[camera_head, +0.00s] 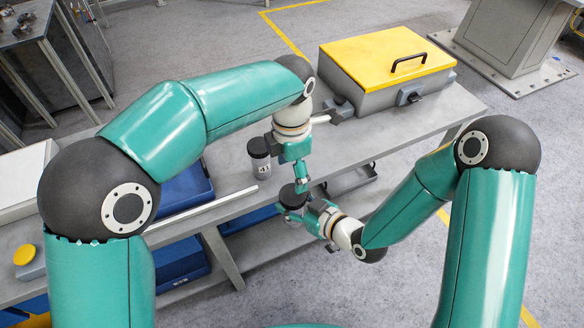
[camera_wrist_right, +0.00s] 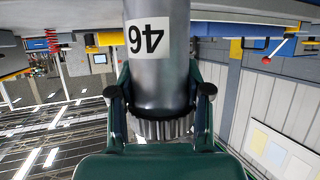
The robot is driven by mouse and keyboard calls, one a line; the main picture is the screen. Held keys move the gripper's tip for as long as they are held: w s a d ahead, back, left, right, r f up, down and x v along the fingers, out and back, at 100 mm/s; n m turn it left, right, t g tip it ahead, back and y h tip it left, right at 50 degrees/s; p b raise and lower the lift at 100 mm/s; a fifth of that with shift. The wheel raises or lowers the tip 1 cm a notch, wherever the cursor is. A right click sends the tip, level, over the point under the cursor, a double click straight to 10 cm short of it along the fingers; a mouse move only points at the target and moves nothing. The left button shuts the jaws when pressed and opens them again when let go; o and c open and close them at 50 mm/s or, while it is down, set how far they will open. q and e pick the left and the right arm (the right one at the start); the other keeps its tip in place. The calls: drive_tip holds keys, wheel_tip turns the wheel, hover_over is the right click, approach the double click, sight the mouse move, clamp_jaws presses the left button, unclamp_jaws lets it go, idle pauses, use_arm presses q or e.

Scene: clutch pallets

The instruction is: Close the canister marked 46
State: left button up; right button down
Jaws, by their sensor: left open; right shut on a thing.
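The canister marked 46 (camera_wrist_right: 158,65) is a grey metal cylinder with a white label, upside down in the right wrist view. Its ribbed end (camera_wrist_right: 163,129) lies between the fingers of my right gripper (camera_wrist_right: 159,108), which is shut on it. In the head view its round black top (camera_head: 291,195) shows in front of the table edge, at my right gripper (camera_head: 297,212). My left gripper (camera_head: 301,184) is open and points down just beside the black top; I cannot tell if they touch. The left fingers and right gripper partly hide the canister's body.
Another black-topped canister (camera_head: 260,160) stands on the grey table (camera_head: 370,130) left of my left gripper. A yellow-lidded box (camera_head: 387,58) stands at the back right. A pale bar (camera_head: 205,208) lies along the front edge. Blue bins (camera_head: 183,188) are at the left.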

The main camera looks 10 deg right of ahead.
sight(292, 193)
use_arm(q)
drive_tip(key=shift+f, duration=4)
drive_tip(key=c, duration=1)
drive_tip(key=m, duration=0.5)
drive_tip(key=shift+m, duration=0.4)
drive_tip(key=m, duration=0.6)
drive_tip(key=shift+w, duration=0.1)
drive_tip(key=m, duration=0.6)
drive_tip(key=shift+m, duration=0.3)
drive_tip(key=m, duration=0.5)
drive_tip(key=shift+w+m, duration=0.1)
drive_tip(key=shift+m, duration=0.2)
